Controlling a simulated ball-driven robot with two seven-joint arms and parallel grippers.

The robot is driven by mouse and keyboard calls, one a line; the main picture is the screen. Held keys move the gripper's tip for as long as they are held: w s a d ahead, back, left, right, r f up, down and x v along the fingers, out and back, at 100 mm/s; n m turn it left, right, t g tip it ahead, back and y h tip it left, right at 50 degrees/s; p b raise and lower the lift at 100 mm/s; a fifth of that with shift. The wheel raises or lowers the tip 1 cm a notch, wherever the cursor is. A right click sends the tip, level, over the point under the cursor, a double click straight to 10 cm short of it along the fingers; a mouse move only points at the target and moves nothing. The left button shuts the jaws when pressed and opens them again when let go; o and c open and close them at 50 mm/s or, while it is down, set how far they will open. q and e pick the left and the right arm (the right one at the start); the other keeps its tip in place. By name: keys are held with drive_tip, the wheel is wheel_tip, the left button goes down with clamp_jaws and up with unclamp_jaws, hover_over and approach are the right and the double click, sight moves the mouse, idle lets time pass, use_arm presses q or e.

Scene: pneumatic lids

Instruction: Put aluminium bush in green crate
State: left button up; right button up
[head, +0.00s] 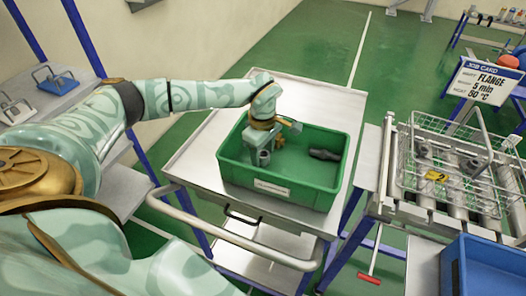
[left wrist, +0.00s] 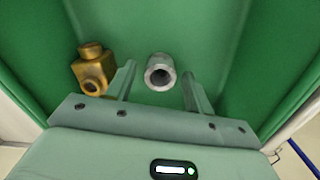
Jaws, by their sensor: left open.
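The green crate (head: 315,190) stands on a metal trolley in the head view. The aluminium bush (head: 264,158) is a short grey hollow cylinder inside the crate, toward its left side. In the left wrist view the bush (left wrist: 160,72) shows its round bore, just beyond and between the fingertips. My left gripper (left wrist: 158,85) is open, inside the crate above its floor, with no finger visibly touching the bush. It also shows in the head view (head: 262,150). My right gripper is not in view.
A brass fitting (left wrist: 92,70) lies beside the left finger in the crate. A dark part (head: 324,154) lies further right in it. A wire basket (head: 455,165) and a blue crate (head: 490,265) stand to the right. The trolley top (head: 205,165) left of the crate is clear.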

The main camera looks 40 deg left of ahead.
sight(263, 153)
use_arm(q)
wheel_tip(263, 153, up, 12)
drive_tip(key=p, duration=0.1)
idle(1.1)
idle(0.4)
